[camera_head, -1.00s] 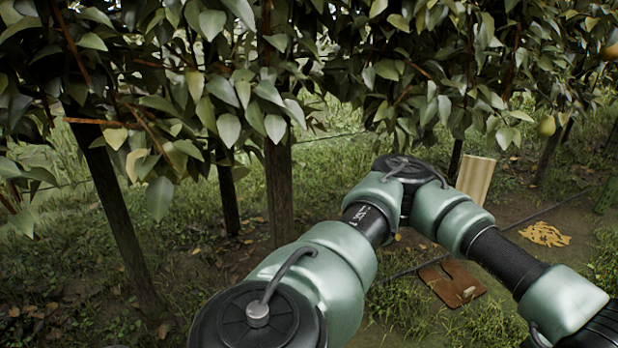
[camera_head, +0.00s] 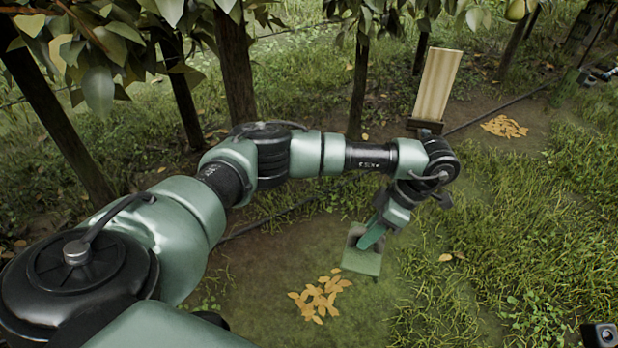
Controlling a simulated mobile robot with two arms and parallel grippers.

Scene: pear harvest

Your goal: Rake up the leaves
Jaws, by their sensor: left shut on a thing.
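My left gripper (camera_head: 383,220) hangs below my bent left arm, right of the middle. It is shut on a green tool (camera_head: 362,259) with a flat, pale green head pointing down. The tool's head is close to the ground; I cannot tell whether it touches. A small pile of yellow-orange leaves (camera_head: 318,299) lies on bare ground just left of and nearer than the tool's head. A second leaf pile (camera_head: 504,126) lies farther back on the right. A few stray leaves (camera_head: 446,257) lie in the grass right of the tool. My right gripper is not recognisable in view.
A pale upright wooden board (camera_head: 437,84) stands on a dark brown base behind my arm. Tree trunks (camera_head: 235,68) stand along the back left. A dark hose (camera_head: 502,105) crosses the ground. Grass on the right is open.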

